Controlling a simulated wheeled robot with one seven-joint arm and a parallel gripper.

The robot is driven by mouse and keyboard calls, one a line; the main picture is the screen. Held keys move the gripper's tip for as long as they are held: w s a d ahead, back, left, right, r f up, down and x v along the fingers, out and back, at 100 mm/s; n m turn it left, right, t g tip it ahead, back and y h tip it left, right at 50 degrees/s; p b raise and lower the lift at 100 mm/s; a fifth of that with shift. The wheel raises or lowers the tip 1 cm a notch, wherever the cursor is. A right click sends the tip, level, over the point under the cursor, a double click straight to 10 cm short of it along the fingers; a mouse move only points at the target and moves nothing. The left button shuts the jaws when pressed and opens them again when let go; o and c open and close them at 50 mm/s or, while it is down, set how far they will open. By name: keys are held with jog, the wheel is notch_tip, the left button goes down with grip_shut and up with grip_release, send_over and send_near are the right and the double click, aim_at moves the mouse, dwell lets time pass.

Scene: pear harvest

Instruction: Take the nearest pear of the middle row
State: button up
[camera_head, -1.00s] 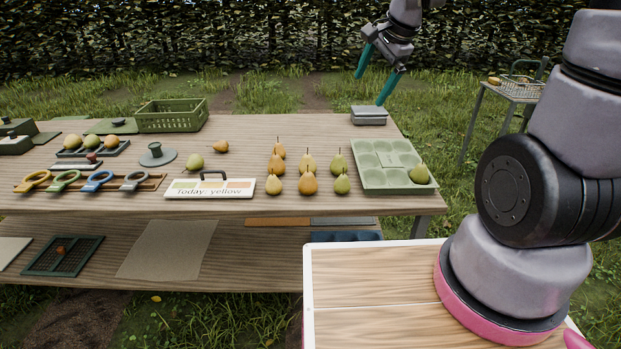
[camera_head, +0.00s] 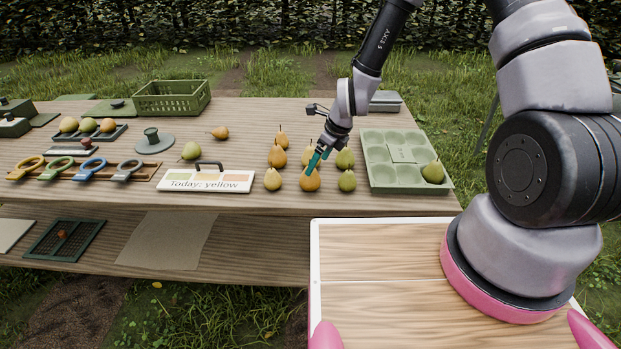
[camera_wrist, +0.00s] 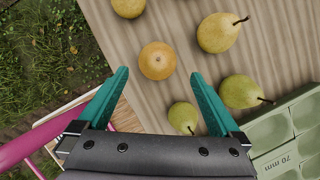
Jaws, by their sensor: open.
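The nearest pear of the middle row (camera_head: 310,181) is orange-yellow and stands at the front of the pear group on the table. In the wrist view this pear (camera_wrist: 157,60) shows from above, just beyond my fingertips and roughly centred between them. My gripper (camera_head: 316,161) is open and empty, its teal fingers over the pear. The two fingers (camera_wrist: 158,74) are spread wider than the pear. Whether a finger touches it, I cannot tell.
Close neighbours are a yellow pear (camera_head: 273,179) to the left and a green pear (camera_head: 347,181) to the right. A pale green tray (camera_head: 380,181) holding one pear stands further right. A sign reading "Today: yellow" (camera_head: 205,181) stands left.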

aim_at(316, 171)
jog(key=x, duration=0.3)
jog(key=shift+f, duration=0.1)
jog(key=x, duration=0.5)
jog(key=shift+s+f, duration=0.2)
jog(key=c, duration=1.4)
